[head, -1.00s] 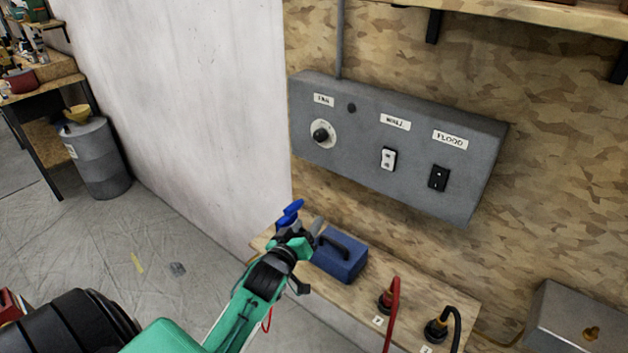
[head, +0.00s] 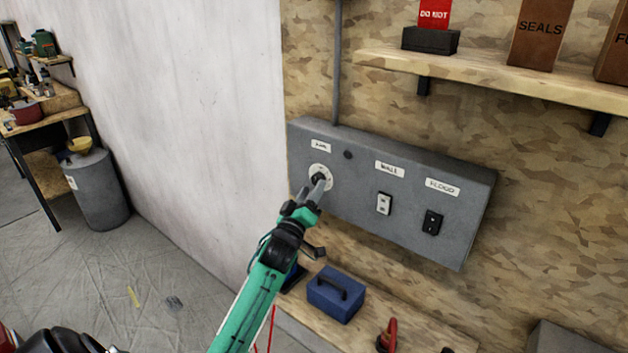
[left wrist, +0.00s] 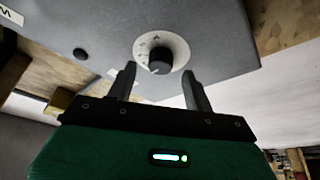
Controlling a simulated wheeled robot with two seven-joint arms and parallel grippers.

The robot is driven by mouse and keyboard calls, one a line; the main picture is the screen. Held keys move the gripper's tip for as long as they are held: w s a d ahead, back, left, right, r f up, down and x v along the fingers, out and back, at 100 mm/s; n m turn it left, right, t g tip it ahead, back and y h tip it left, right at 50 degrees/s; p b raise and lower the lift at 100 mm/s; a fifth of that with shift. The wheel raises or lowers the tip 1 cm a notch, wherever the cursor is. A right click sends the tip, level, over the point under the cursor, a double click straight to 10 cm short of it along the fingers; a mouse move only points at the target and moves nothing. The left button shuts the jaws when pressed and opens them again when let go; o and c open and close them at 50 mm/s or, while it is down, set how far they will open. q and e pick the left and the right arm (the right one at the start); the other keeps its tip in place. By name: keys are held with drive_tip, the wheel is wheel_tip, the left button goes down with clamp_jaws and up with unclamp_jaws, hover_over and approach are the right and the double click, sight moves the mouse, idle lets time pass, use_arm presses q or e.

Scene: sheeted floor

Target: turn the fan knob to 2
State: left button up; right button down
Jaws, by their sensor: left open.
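The fan knob (head: 318,179) is a black knob on a round white dial, under a label at the left end of the grey control box (head: 362,215). In the left wrist view the knob (left wrist: 160,61) stands on its dial just beyond my fingertips. My left gripper (head: 322,186) is open in front of the knob and partly covers it in the head view. In the left wrist view the two fingers of the left gripper (left wrist: 158,82) are apart with nothing between them. The dial marks are too small to read. My right gripper is not in view.
The box also carries a wall switch (head: 384,204) and a flood switch (head: 433,222). Below, a wooden shelf (head: 395,325) holds a blue case (head: 336,294) and a red plug (head: 387,336). An upper shelf (head: 480,78) with boxes juts out above. A grey barrel (head: 97,190) stands left.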

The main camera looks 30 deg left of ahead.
sight(318, 179)
use_arm(q)
drive_tip(key=shift+p+x, duration=0.3)
drive_tip(key=shift+x, duration=1)
drive_tip(key=shift+c, duration=0.4)
drive_tip(key=c, duration=0.9)
